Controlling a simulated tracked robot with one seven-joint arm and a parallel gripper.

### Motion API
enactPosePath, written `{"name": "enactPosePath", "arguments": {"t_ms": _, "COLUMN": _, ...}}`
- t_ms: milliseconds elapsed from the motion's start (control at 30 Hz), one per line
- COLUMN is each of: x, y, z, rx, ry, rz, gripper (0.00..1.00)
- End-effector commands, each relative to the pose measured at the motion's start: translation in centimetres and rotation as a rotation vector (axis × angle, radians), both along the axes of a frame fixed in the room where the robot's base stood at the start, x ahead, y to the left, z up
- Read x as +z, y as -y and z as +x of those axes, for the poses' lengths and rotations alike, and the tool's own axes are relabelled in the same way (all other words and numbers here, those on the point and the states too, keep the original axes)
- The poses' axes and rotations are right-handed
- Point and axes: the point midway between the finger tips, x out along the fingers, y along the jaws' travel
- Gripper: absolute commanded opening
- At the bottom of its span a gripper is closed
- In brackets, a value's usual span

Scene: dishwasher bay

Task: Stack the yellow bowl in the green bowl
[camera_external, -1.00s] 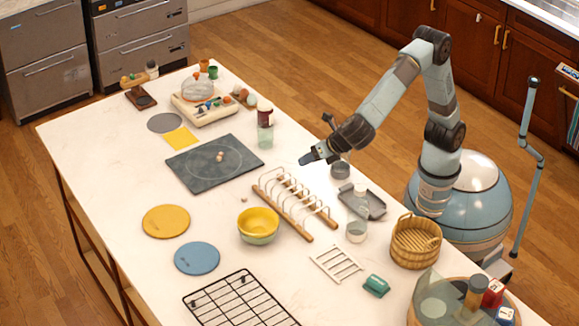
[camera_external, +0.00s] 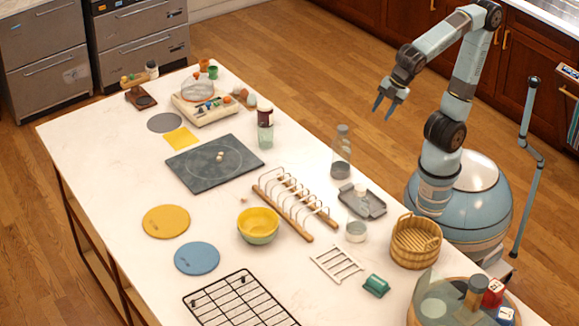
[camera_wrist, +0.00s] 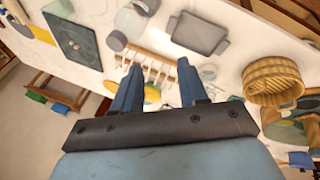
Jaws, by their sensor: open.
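The yellow bowl (camera_external: 259,220) sits nested in the green bowl (camera_external: 258,239) on the white counter, left of the wooden dish rack. Only the green bowl's lower outer wall shows beneath the yellow one. In the wrist view a bit of yellow (camera_wrist: 152,93) shows between the fingers, but the bowls are mostly hidden there. My gripper (camera_external: 384,108) is open and empty, raised in the air to the right of the counter, well away from the bowls. Its two blue fingers (camera_wrist: 158,88) are apart in the wrist view.
The wooden rack (camera_external: 297,205) stands right of the bowls. A yellow disc (camera_external: 166,221) and a blue disc (camera_external: 197,258) lie to their left, a black wire rack (camera_external: 240,301) in front. A clear bottle (camera_external: 342,152), grey tray (camera_external: 366,205) and wicker basket (camera_external: 416,243) stand along the right side.

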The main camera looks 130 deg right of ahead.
Motion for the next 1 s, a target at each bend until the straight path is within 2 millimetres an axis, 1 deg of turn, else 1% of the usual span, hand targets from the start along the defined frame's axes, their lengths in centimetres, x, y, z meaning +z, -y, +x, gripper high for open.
{"name": "enactPosePath", "arguments": {"t_ms": 33, "x": -0.3, "y": 0.0, "z": -1.7, "rx": -0.045, "ry": 0.023, "rz": 0.042, "gripper": 0.43}}
{"name": "enactPosePath", "arguments": {"t_ms": 200, "x": -2.0, "y": -0.6, "z": -6.5, "rx": -0.205, "ry": 0.089, "rz": 0.194, "gripper": 0.43}}
{"name": "enactPosePath", "arguments": {"t_ms": 300, "x": -3.0, "y": -1.0, "z": -8.6, "rx": -0.285, "ry": 0.117, "rz": 0.273, "gripper": 0.43}}
{"name": "enactPosePath", "arguments": {"t_ms": 400, "x": -3.8, "y": -1.3, "z": -10.1, "rx": -0.343, "ry": 0.138, "rz": 0.33, "gripper": 0.43}}
{"name": "enactPosePath", "arguments": {"t_ms": 500, "x": -4.3, "y": -1.5, "z": -11.0, "rx": -0.379, "ry": 0.15, "rz": 0.367, "gripper": 0.43}}
{"name": "enactPosePath", "arguments": {"t_ms": 600, "x": -4.6, "y": -1.6, "z": -11.3, "rx": -0.396, "ry": 0.153, "rz": 0.382, "gripper": 0.43}}
{"name": "enactPosePath", "arguments": {"t_ms": 1000, "x": -4.6, "y": -1.6, "z": -11.3, "rx": -0.396, "ry": 0.154, "rz": 0.383, "gripper": 0.43}}
